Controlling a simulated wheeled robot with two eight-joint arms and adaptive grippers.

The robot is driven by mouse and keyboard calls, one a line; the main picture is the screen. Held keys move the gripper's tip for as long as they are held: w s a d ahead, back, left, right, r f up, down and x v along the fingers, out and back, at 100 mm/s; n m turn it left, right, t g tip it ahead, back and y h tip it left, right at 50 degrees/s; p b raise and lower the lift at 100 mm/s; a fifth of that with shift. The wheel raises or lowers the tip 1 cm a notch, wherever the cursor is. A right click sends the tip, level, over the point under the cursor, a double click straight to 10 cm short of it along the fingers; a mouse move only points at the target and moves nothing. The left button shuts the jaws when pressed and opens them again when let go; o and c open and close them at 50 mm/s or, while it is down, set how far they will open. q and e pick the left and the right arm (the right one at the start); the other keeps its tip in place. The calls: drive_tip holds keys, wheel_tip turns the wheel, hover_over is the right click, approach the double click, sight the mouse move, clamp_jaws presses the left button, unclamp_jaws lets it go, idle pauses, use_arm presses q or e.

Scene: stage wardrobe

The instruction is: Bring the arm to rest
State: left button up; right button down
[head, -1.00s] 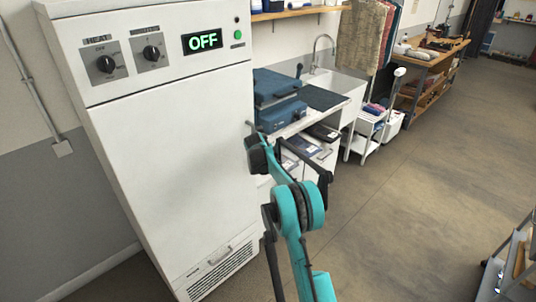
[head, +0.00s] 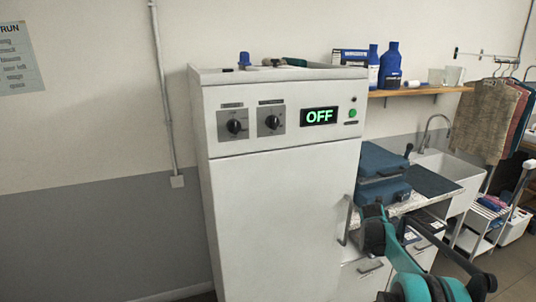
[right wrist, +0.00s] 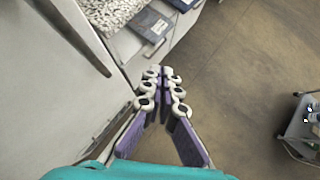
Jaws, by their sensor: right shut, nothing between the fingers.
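My right gripper (right wrist: 163,75) shows in the right wrist view with its purple-padded fingers closed together at the tips and nothing between them. It is over open floor, just right of the white cabinet's front. My teal and black right arm (head: 425,285) is at the lower right of the head view, in front of the counter; the fingers cannot be made out there. The tall white cabinet (head: 265,220) stands with its door closed and its display (head: 319,116) reading OFF. My left gripper is not in view.
The cabinet's vertical handle (head: 347,220) is close to the right arm, and the handle bar (right wrist: 70,35) also crosses the upper left wrist view. A blue press (head: 382,175) sits on the counter beside a sink (head: 450,168). Bare floor (right wrist: 235,75) lies to the right.

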drive_tip(key=s+a+r+m+y, duration=0.1)
drive_tip(key=s+a+r+m, duration=0.4)
drive_tip(key=s+a+m, duration=0.35)
drive_tip(key=s+a+r+m+y, duration=0.2)
drive_tip(key=s+a+r+m, duration=0.25)
drive_tip(key=s+a, duration=0.6)
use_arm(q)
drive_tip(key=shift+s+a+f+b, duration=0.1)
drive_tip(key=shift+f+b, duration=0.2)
use_arm(e)
drive_tip(key=s+a+f+m+y, duration=0.1)
drive_tip(key=s+a+f+m, duration=0.2)
drive_tip(key=s, duration=0.4)
drive_tip(key=s+a+f+m, duration=0.2)
drive_tip(key=s+a+m, duration=0.3)
drive_tip(key=s, duration=0.3)
drive_tip(key=s+a+f+m+y, duration=0.1)
drive_tip(key=s+a+f+m, duration=0.2)
drive_tip(key=s+m, duration=0.2)
drive_tip(key=shift+s+a+f+m+y, duration=0.3)
drive_tip(key=shift+s+a, duration=0.1)
drive_tip(key=shift+s, duration=0.8)
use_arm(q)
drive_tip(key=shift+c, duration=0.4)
